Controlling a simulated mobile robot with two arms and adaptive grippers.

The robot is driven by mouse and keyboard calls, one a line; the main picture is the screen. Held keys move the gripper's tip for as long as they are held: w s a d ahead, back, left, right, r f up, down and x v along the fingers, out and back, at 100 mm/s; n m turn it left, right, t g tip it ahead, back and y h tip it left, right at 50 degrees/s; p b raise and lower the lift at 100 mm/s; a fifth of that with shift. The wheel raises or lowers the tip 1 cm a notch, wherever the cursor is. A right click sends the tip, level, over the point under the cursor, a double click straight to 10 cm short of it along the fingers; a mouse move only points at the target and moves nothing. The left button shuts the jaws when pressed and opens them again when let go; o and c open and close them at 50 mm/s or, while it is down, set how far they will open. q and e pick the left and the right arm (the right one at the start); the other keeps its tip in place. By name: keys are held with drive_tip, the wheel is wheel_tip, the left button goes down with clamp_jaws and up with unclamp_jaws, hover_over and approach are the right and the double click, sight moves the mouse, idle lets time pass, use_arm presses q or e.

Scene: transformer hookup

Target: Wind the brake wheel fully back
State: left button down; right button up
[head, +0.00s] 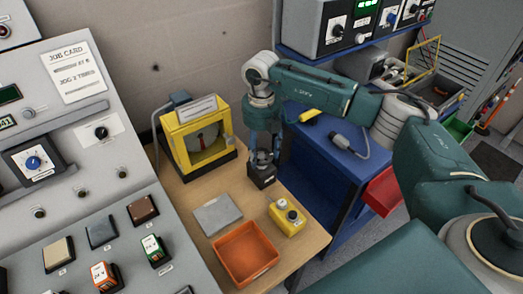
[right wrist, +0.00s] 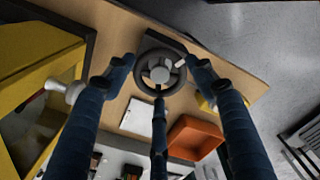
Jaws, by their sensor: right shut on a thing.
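The brake wheel (right wrist: 160,73) is a dark, spoked wheel with a pale hub, seen from above in the right wrist view. In the head view its black base (head: 262,180) stands on the wooden table, and the wheel is largely hidden by my fingers. My right gripper (head: 264,152) points straight down over it. My left gripper is in neither view.
A grey plate (head: 217,215), an orange tray (head: 272,262) and a yellow button box (head: 287,222) lie in front. A blue bench (head: 340,160) is to the right.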

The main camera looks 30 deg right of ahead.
drive_tip(key=shift+f, duration=0.1)
drive_tip(key=n+b, duration=0.2)
drive_tip(key=n, duration=0.1)
drive_tip(key=shift+f+n, duration=0.1)
drive_tip(key=shift+n, duration=0.2)
drive_tip(key=n+b, duration=0.3)
drive_tip(key=n, duration=0.2)
drive_tip(key=n+b, duration=0.2)
drive_tip(key=n, duration=0.2)
drive_tip(key=shift+n, duration=0.4)
drive_tip(key=shift+d+n+b, duration=0.1)
drive_tip(key=shift+n+b, duration=0.4)
drive_tip(key=shift+n, duration=1.5)
